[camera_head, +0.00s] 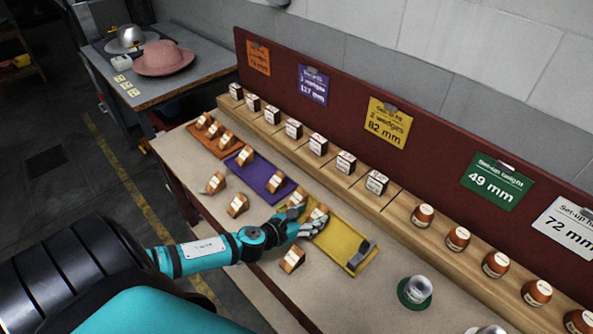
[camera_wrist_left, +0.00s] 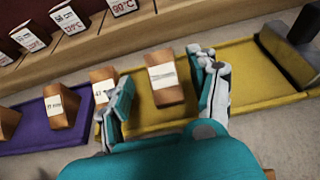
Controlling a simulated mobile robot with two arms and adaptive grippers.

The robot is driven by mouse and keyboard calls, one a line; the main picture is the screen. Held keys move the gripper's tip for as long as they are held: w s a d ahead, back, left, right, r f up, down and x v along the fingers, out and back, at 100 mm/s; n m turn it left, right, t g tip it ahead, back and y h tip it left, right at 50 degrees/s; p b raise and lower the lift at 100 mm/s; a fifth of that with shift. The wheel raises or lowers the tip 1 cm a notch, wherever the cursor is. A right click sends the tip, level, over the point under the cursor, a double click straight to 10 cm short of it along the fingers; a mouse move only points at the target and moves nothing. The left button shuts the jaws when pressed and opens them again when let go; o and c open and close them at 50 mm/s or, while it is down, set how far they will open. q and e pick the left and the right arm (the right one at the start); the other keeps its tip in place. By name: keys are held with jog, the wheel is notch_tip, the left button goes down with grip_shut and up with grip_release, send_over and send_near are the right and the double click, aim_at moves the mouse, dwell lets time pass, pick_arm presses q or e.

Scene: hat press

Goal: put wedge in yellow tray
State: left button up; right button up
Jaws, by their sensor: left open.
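The yellow tray (camera_head: 343,240) lies on the bench and also shows in the left wrist view (camera_wrist_left: 250,78). A wooden wedge with a white label (camera_wrist_left: 164,78) sits on the tray between the spread fingers of my open left gripper (camera_wrist_left: 165,92). In the head view this wedge (camera_head: 318,211) is partly hidden by my left gripper (camera_head: 312,226). A second wedge (camera_head: 297,198) is at the tray's left end, partly behind the left finger in the wrist view (camera_wrist_left: 102,76). Another wedge (camera_head: 292,258) stands on the bench in front of the tray. My right gripper is out of view.
A dark grey block (camera_head: 361,252) sits at the tray's right end. The purple tray (camera_head: 260,176) and orange tray (camera_head: 216,140) hold wedges. Loose wedges (camera_head: 237,205) stand in front. A wooden ledge (camera_head: 330,170) with labelled blocks runs behind. A green round stand (camera_head: 414,292) is at right.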

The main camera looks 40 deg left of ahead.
pick_arm(q)
jog(key=v, duration=0.6)
jog(key=shift+s+f+b, duration=0.1)
jog(key=shift+s+b, duration=0.05)
jog(key=shift+b, duration=0.2)
jog(key=shift+s+r, duration=0.3)
jog(key=shift+s, duration=0.1)
jog(key=shift+f, duration=0.1)
